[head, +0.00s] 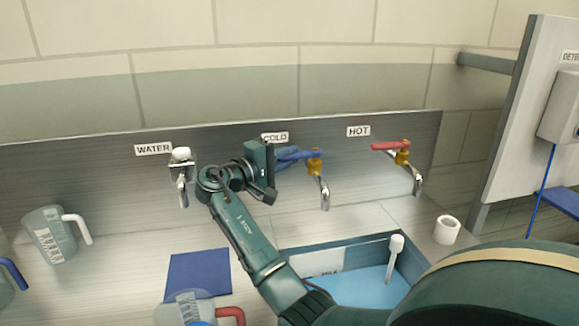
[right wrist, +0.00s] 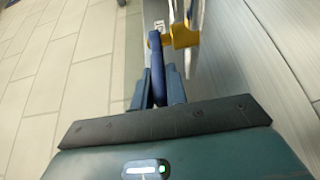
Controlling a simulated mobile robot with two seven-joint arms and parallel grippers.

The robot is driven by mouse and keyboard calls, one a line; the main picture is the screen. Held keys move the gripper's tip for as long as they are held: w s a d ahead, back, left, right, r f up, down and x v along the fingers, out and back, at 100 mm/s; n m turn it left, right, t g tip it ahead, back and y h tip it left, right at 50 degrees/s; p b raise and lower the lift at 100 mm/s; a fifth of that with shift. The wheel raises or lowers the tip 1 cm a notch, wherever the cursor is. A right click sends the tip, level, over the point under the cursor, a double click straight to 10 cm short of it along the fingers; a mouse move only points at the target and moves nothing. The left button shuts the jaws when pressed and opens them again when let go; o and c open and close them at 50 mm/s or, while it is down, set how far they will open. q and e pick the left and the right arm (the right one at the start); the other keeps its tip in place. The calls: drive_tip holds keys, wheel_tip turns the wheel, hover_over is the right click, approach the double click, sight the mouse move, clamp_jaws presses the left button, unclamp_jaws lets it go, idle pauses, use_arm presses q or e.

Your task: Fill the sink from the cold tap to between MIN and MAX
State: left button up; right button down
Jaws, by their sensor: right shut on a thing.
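The cold tap (head: 324,192) has a blue lever (head: 302,154) on a brass body, under the COLD label (head: 275,138). My right gripper (head: 280,157) is shut on the blue lever, which also shows between the fingers in the right wrist view (right wrist: 157,62). The sink (head: 355,251) holds light blue water (head: 370,287) in the part I see. A white level label (head: 318,264) is on its back wall, but its marks are too small to read and partly hidden by my arm. I cannot tell whether water runs from the cold spout. My left gripper is not in view.
The hot tap (head: 403,155) with a red lever stands to the right, the WATER tap (head: 181,172) to the left. Measuring jugs (head: 50,236) stand at the left and front. A blue mat (head: 198,274), a white-handled utensil (head: 395,247) and a white cup (head: 447,230) are nearby.

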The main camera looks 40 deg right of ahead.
drive_tip(key=shift+w+d+f+m+g+b, duration=0.15)
drive_tip(key=shift+w+m+g+b, duration=0.2)
drive_tip(key=shift+m+g, duration=0.4)
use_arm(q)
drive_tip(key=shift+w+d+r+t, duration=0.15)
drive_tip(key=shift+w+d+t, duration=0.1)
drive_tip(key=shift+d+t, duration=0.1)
use_arm(e)
drive_tip(key=shift+g, duration=0.35)
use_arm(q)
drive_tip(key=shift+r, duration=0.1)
use_arm(e)
drive_tip(key=c, duration=1.4)
unclamp_jaws()
